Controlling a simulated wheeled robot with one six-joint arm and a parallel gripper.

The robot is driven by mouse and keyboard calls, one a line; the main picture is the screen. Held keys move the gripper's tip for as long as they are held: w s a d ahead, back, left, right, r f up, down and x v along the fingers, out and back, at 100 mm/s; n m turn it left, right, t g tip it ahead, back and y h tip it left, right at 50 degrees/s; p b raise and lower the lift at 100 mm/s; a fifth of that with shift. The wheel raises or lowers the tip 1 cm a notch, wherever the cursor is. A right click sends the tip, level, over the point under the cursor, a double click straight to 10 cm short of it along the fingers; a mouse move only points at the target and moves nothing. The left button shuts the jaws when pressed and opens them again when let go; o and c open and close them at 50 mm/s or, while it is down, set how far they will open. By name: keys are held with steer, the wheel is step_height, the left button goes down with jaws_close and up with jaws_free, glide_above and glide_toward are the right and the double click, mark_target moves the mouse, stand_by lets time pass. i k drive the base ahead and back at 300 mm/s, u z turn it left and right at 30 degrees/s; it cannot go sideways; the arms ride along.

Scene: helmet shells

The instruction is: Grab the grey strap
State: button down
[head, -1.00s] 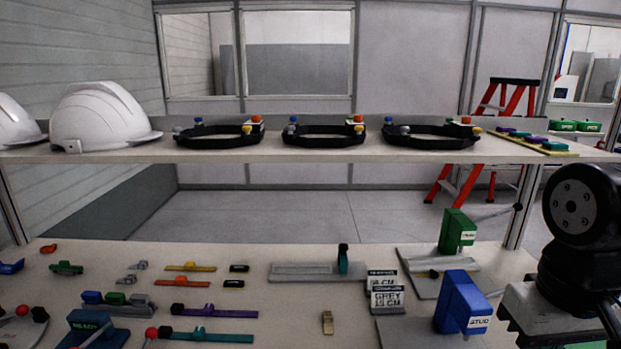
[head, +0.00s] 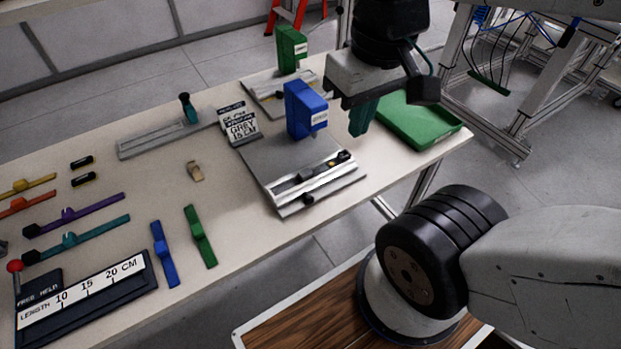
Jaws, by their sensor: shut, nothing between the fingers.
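I cannot make out a loose grey strap with certainty. A card (head: 239,127) on the table reads "GREY 15 CM". A silver-grey strip (head: 312,181) with dark fittings lies on the grey plate (head: 268,158) of the blue stud press (head: 305,112); I cannot tell whether it is a strap or part of the fixture. My gripper (head: 361,118) is shut and empty, pointing down above the table's right part, right of the blue press and beside the green tray.
Purple (head: 75,215), teal (head: 80,239), blue (head: 164,254) and green (head: 200,237) straps lie on the left and front. A green press (head: 291,50) stands behind. The green tray (head: 443,135) is at the right end. A length gauge (head: 88,300) is at front left.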

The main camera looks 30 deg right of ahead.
mark_target(307, 173)
steer(key=z, duration=1.5)
steer(key=k, duration=1.05)
steer(key=u, duration=1.95)
